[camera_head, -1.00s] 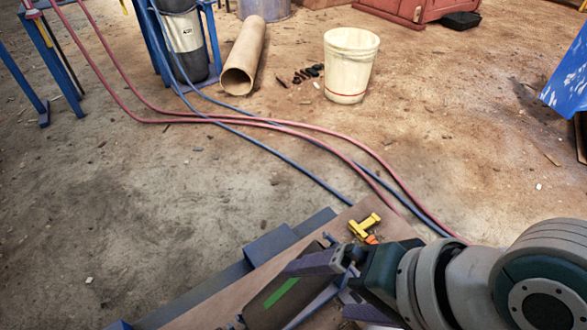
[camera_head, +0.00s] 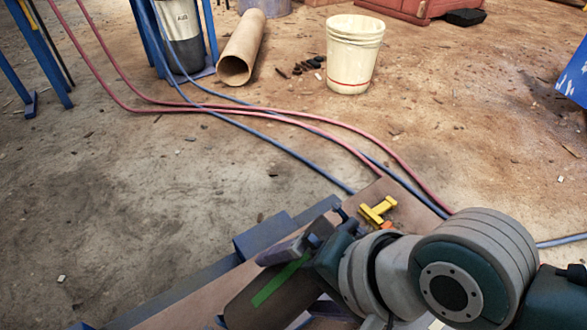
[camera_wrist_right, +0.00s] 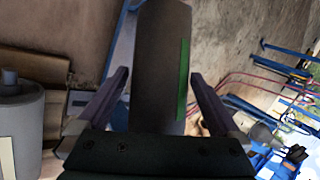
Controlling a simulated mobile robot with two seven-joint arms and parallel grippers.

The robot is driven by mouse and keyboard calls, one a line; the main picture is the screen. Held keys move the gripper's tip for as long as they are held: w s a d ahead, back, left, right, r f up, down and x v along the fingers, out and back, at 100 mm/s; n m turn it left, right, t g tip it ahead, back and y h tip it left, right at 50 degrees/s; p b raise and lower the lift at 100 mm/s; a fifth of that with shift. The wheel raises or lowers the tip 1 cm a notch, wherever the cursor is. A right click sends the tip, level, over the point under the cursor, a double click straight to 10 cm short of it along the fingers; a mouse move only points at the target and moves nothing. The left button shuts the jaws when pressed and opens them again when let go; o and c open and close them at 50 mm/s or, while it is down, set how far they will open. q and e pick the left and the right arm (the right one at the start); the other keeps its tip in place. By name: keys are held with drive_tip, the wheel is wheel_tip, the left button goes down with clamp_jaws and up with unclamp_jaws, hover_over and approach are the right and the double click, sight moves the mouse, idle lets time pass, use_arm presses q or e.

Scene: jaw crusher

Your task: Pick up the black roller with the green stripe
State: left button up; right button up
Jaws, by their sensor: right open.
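The black roller (camera_head: 252,302) with the green stripe (camera_head: 280,280) lies at the bottom of the head view, on or just above a brown board. It looks dark brown-grey there. My right gripper (camera_head: 287,258) is at its upper right end and hides part of it. In the right wrist view the roller (camera_wrist_right: 160,65) stands between the two spread fingers of my right gripper (camera_wrist_right: 160,88), its green stripe on the right side. A gap shows beside each finger. My left gripper is not in view.
A yellow tool (camera_head: 378,210) lies on the brown board (camera_head: 372,192) beside my right wrist. Blue metal beams (camera_head: 265,238) run along the board's left side. Red and blue hoses (camera_head: 340,139) cross the floor. A white bucket (camera_head: 352,58) and a cardboard tube (camera_head: 243,48) are farther back.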

drive_tip(key=b+x, duration=0.1)
drive_tip(key=x, duration=0.1)
drive_tip(key=shift+a+f, duration=0.1)
drive_tip(key=shift+f, duration=0.2)
drive_tip(key=shift+w+r, duration=0.1)
drive_tip(key=shift+r, duration=0.05)
drive_tip(key=shift+c, duration=0.4)
clamp_jaws()
